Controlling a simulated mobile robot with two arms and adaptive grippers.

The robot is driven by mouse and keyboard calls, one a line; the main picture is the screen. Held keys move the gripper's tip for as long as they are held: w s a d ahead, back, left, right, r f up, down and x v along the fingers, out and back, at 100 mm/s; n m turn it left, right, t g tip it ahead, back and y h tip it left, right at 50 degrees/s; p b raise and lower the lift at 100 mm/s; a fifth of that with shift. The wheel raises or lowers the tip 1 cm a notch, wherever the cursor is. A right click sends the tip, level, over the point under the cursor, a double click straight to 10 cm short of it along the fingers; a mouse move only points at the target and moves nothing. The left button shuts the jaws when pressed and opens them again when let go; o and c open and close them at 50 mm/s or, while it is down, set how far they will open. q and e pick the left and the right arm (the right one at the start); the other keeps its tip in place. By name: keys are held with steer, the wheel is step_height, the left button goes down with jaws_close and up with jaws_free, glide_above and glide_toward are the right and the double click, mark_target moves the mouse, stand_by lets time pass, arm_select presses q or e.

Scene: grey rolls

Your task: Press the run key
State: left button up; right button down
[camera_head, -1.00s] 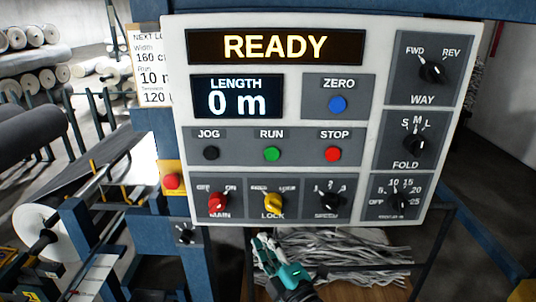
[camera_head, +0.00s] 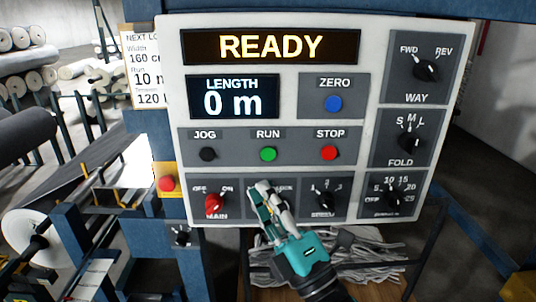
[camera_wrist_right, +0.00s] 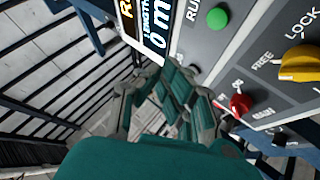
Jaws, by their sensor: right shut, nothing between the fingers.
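The green RUN key (camera_head: 268,154) sits in the middle row of the white control panel (camera_head: 368,60), between the black JOG key (camera_head: 208,154) and the red STOP key (camera_head: 330,153). My right gripper (camera_head: 262,190) is shut and empty in front of the lower row, below the RUN key and apart from it. It covers the yellow LOCK knob in the head view. In the right wrist view the RUN key (camera_wrist_right: 218,18) is at the top, and the LOCK knob (camera_wrist_right: 300,64) is at the right. My left gripper is not in view.
The display reads READY (camera_head: 270,46) and the length reads 0 m. The red MAIN knob (camera_head: 214,204) is left of my right gripper, the SPEED knob (camera_head: 324,199) right of it. A red button on a yellow box (camera_head: 167,183) is beside the panel. Grey strips (camera_head: 350,250) lie below.

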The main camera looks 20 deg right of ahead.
steer(key=shift+w+d, duration=0.4)
steer(key=shift+w, duration=1)
steer(key=shift+w+d, duration=0.45)
steer(key=shift+w, duration=1)
steer(key=shift+w+d, duration=0.4)
steer(key=shift+w, duration=1)
steer(key=shift+w, duration=0.15)
steer(key=shift+w+d, duration=0.1)
steer(key=shift+w, duration=0.15)
steer(key=shift+w+d, duration=0.15)
steer(key=shift+w, duration=0.25)
steer(key=shift+s, duration=0.1)
steer(key=shift+s+a, duration=0.25)
steer(key=shift+s, duration=0.5)
steer(key=s, duration=0.2)
steer(key=s+a, duration=0.1)
steer(key=s, duration=0.1)
steer(key=shift+s+a+p, duration=0.2)
steer(key=shift+s+p, duration=0.1)
steer(key=shift+s, duration=0.05)
